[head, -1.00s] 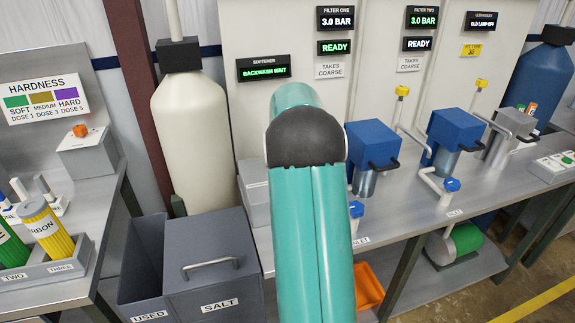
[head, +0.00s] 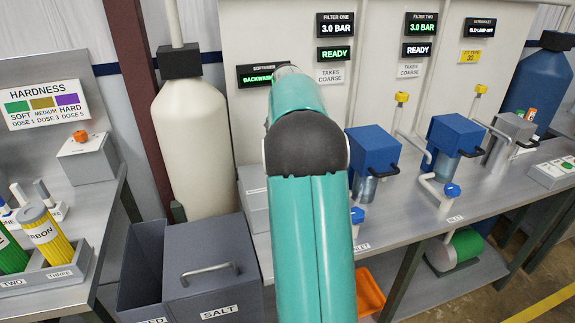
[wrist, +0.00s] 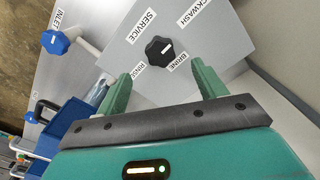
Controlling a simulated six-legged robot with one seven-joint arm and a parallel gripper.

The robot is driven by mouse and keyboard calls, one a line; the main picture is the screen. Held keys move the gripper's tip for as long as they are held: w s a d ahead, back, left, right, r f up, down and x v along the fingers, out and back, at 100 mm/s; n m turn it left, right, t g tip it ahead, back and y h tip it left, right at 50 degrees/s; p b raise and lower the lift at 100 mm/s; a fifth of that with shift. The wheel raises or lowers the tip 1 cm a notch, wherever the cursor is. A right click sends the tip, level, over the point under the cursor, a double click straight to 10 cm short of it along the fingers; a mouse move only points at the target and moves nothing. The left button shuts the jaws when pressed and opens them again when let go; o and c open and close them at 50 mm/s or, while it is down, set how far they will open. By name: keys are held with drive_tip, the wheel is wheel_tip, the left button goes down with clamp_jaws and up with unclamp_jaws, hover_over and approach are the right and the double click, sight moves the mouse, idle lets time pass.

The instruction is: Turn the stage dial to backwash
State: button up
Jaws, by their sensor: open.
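The stage dial (wrist: 160,50) is a black lobed knob on a grey panel (wrist: 190,72) in the wrist view. Labels around it read SERVICE, BACKWASH (partly cut off), BRINE and RINSE. A short white mark shows on the knob, but I cannot tell which label it points to. My gripper (wrist: 162,84) is open and empty, its two green fingers spread on either side below the knob in the picture, apparently not touching it. In the head view my arm hides the dial and gripper; part of a grey box (head: 255,200) shows beside the arm.
A blue inlet valve (wrist: 56,42) lies left of the panel in the wrist view. In the head view, the softener display (head: 256,76) is partly covered by my arm. The salt bin (head: 212,270) and cream tank (head: 190,140) stand left; blue filter housings (head: 372,148) stand right.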

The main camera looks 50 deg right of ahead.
wheel_tip(320, 180, up, 6)
drive_tip(key=shift+r, duration=0.25)
idle(0.6)
